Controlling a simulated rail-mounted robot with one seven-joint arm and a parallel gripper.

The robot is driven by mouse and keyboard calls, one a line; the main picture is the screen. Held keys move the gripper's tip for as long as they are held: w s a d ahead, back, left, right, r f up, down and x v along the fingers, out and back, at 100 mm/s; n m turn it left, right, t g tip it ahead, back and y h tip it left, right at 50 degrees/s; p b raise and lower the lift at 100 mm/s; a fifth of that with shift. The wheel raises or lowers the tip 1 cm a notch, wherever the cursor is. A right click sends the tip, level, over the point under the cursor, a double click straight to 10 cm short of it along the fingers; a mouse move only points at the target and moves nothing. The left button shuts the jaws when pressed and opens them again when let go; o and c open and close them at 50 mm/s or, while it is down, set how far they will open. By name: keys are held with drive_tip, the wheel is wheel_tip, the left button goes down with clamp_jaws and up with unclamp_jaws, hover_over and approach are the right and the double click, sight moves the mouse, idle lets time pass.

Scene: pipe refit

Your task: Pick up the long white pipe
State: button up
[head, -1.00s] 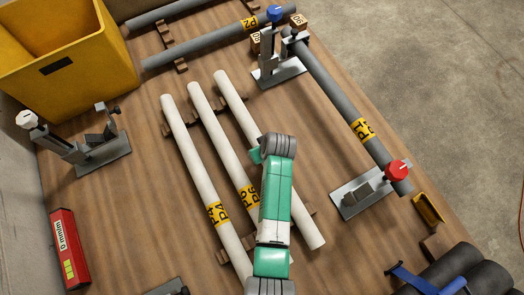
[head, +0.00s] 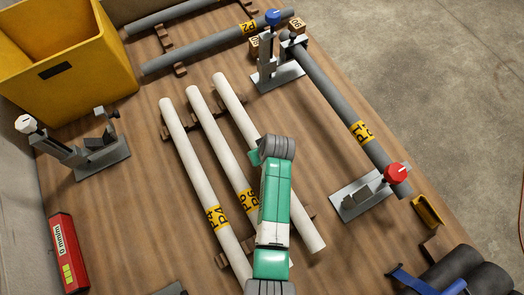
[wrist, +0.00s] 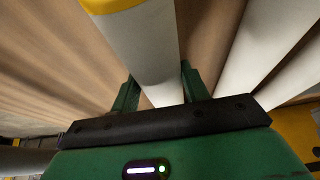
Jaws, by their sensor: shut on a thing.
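Three white pipes lie side by side on wooden cradles in the head view: a left one (head: 190,160) with a yellow P4 label, a middle one (head: 212,125) with a yellow P6 label, and a right one (head: 233,105). They look similar in length. My gripper (head: 256,157) is at the right pipe, mostly hidden by my arm. In the wrist view, my gripper (wrist: 160,93) is shut on a white pipe (wrist: 145,50) with a yellow band, one green finger on each side. The other white pipes (wrist: 262,45) lie to its right. I cannot tell whether the held pipe is clear of its cradle.
A grey pipe (head: 335,95) rests in clamps with a blue knob (head: 273,16) and a red knob (head: 397,171) at right. An empty clamp (head: 98,158) and yellow bin (head: 70,90) stand left. More grey pipes (head: 210,46) lie behind.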

wheel_tip(320, 180, up, 3)
drive_tip(key=shift+r+p, duration=0.1)
drive_tip(key=shift+p, duration=0.7)
drive_tip(key=s+d+p, duration=0.2)
drive_tip(key=s+p, duration=0.1)
drive_tip(key=s, duration=0.4)
drive_tip(key=s+d+r+p, duration=0.1)
drive_tip(key=s+p, duration=0.1)
drive_tip(key=s, duration=0.6)
drive_tip(key=shift+s+d+p, duration=0.25)
drive_tip(key=shift+d+p, duration=0.1)
drive_tip(key=shift+p, duration=0.05)
